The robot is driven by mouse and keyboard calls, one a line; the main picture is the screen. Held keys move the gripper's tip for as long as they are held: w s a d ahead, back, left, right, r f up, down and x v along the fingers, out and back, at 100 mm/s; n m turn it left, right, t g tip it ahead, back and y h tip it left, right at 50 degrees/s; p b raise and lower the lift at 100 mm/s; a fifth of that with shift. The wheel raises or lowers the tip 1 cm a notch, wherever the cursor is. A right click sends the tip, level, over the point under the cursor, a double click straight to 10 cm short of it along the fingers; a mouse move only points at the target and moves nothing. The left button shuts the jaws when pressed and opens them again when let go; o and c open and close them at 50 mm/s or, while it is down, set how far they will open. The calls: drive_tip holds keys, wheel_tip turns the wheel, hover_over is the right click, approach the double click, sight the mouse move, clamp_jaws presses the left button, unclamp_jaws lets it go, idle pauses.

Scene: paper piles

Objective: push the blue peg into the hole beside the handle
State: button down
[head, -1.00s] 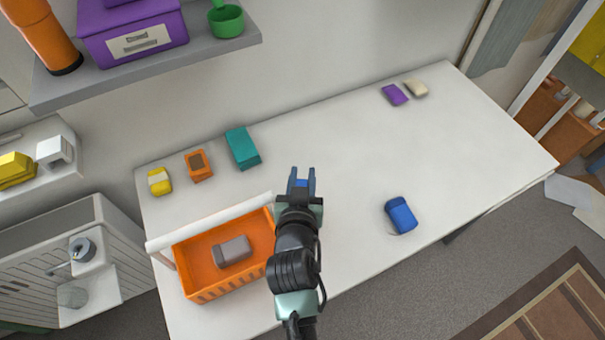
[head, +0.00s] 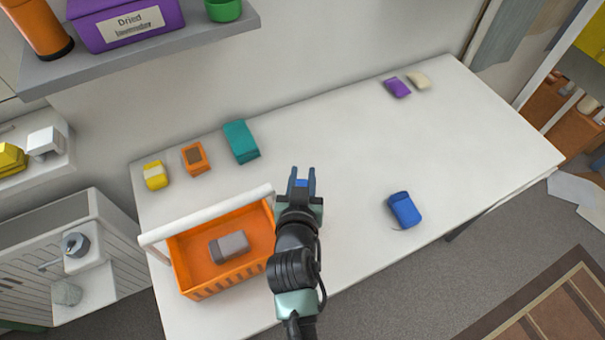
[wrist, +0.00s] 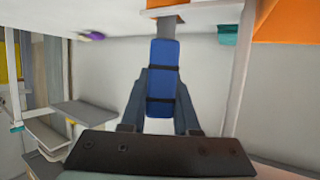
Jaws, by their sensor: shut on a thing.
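My gripper (head: 301,182) is shut on a blue peg (head: 301,184), which shows small between the fingers in the head view. In the wrist view the blue peg (wrist: 163,75) has dark bands and sticks out beyond the fingertips. A grey piece shows at its far end; I cannot tell whether it is part of the peg. The orange basket (head: 205,285) with its white handle (head: 205,216) stands left of my gripper. The peg is apart from the handle in the head view. I cannot make out the hole.
A grey block (head: 229,247) lies in the basket. Yellow (head: 155,175), orange (head: 195,158) and teal (head: 241,142) items stand along the back. A blue item (head: 404,210) lies at the right front; a purple one (head: 397,87) lies far right. The table's middle is clear.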

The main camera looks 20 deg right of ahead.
drive_tip(key=shift+f+b, duration=0.55)
drive_tip(key=shift+f, duration=0.1)
drive_tip(key=shift+f, duration=0.15)
drive_tip(key=c, duration=0.6)
unclamp_jaws()
drive_tip(key=shift+o, duration=0.3)
drive_tip(key=o, duration=0.5)
drive_tip(key=shift+o, duration=0.2)
drive_tip(key=shift+s+a, duration=0.1)
drive_tip(key=s+a+p, duration=0.1)
drive_tip(key=s+a, duration=0.1)
drive_tip(key=s, duration=0.7)
drive_tip(key=shift+s+a+p, duration=0.2)
drive_tip(key=shift+a+p, duration=0.15)
drive_tip(key=shift+p, duration=0.05)
